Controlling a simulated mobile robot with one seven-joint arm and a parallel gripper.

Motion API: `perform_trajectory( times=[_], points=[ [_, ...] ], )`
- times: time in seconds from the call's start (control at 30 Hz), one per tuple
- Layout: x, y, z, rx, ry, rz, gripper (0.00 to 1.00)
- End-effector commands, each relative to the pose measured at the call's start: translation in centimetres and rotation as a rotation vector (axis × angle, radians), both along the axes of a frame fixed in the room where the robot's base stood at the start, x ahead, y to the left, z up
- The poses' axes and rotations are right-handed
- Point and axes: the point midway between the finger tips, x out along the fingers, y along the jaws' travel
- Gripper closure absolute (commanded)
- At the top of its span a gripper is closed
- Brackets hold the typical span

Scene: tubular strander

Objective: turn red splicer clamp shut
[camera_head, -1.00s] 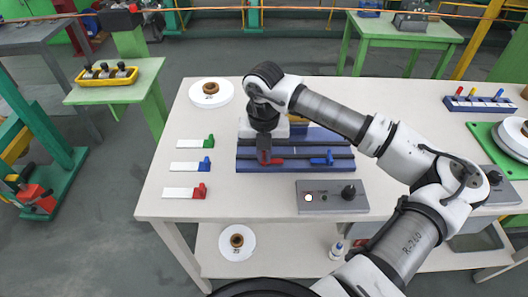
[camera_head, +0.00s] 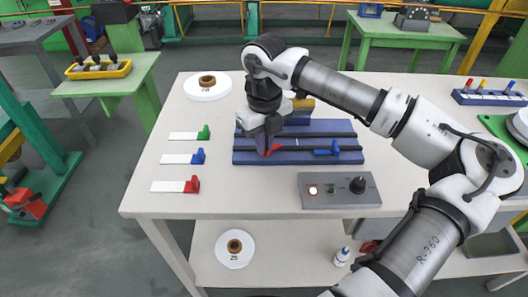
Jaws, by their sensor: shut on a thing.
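The blue splicer base (camera_head: 345,157) lies on the white table, with dark grooves along its length. The red splicer clamp (camera_head: 273,150) is at its left part, mostly hidden by my gripper, with a small red piece showing. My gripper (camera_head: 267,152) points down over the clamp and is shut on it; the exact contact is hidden. A blue clamp (camera_head: 327,148) sits at the right part of the base, apart from my gripper.
A grey control box (camera_head: 338,191) with a lit lamp and black knob stands in front. Red (camera_head: 192,184), blue (camera_head: 198,156) and green (camera_head: 204,132) tabbed strips lie left. A white spool (camera_head: 207,86) stands behind them. My arm spans the table's right side.

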Motion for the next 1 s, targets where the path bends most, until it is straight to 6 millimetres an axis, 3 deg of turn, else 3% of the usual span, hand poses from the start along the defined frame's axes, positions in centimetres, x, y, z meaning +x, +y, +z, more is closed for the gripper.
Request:
perform_trajectory(
  times=[0.6, 1.0],
  points=[
    [0.22, -0.12, -0.14, 0.0, -0.002, 0.584, 1.0],
    [0.36, -0.16, 0.01, 0.001, -0.003, 0.883, 1.0]
  ],
)
